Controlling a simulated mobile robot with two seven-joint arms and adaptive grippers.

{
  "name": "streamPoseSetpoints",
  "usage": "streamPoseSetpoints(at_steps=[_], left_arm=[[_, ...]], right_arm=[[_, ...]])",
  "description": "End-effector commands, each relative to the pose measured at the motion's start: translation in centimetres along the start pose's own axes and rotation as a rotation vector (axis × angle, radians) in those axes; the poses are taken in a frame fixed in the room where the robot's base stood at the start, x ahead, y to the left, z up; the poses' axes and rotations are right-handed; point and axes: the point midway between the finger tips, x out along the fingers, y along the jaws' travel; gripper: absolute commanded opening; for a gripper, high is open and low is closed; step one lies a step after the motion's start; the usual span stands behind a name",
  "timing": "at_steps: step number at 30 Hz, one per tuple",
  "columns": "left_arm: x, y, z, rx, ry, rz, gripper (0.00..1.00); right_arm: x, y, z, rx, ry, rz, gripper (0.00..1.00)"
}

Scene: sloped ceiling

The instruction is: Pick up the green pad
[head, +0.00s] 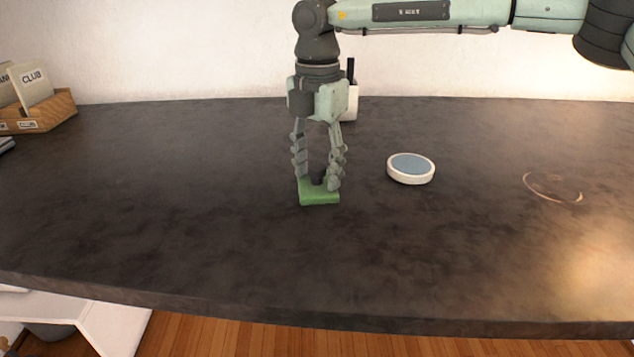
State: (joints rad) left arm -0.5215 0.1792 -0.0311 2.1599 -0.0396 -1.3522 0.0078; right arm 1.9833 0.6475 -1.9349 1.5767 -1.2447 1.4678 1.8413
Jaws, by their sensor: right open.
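The green pad (319,198) lies on the dark table near its middle. It is a small flat green block. My right gripper (318,184) points straight down over it, fingers apart, with the fingertips at the pad's upper and rear part. The fingers hide some of the pad's back edge, and I cannot tell whether they touch it. My left gripper is not in the head view.
A round white disc with a blue-grey top (411,168) lies right of the pad. A thin ring (553,187) lies farther right. A white holder (351,104) stands behind my gripper. A wooden card box (38,110) sits at the far left. The table front is clear.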

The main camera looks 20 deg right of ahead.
Motion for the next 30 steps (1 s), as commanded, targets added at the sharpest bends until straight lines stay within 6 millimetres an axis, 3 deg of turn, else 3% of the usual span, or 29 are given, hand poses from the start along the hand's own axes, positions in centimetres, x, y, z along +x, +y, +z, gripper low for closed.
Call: streamPoseSetpoints(at_steps=[2, 14, 23, 30], left_arm=[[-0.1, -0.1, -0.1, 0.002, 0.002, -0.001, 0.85], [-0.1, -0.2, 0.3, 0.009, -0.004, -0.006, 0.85], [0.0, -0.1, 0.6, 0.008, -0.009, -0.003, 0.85], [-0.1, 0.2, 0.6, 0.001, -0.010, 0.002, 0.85]], right_arm=[[0.0, 0.0, 0.0, 0.000, 0.000, 0.000, 0.51], [0.0, 0.0, 0.0, 0.000, 0.000, 0.000, 0.01], [-0.2, 0.0, 0.0, 0.000, 0.000, 0.001, 0.00], [-2.1, 0.1, 0.0, -0.001, 0.000, 0.002, 0.00]])
